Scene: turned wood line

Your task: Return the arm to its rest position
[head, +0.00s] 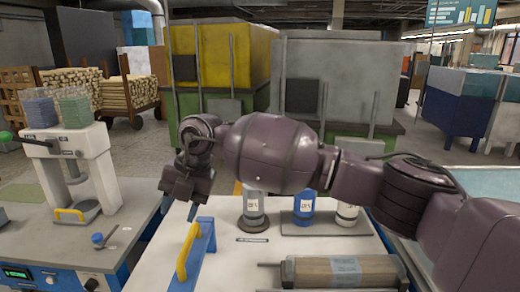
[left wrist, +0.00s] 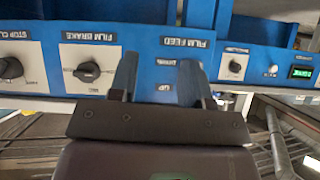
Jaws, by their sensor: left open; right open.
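My right arm comes in from the right in the head view and spans the bench. Its dark gripper (head: 180,208) hangs fingers-down at the left end of the arm, open and empty, above the bench's left part. My left gripper (left wrist: 160,80) shows only in the left wrist view. Its two fingers are apart with nothing between them, in front of a blue panel (left wrist: 150,55) with knobs and upside-down labels. Whether the fingers touch the panel I cannot tell.
A blue bracket with a yellow handle (head: 195,255) stands below the right gripper. A grey-and-white cylinder (head: 254,210), a blue one (head: 304,208) and a white one (head: 347,213) stand behind a wrapped roll (head: 340,271). A white press (head: 75,175) stands at left.

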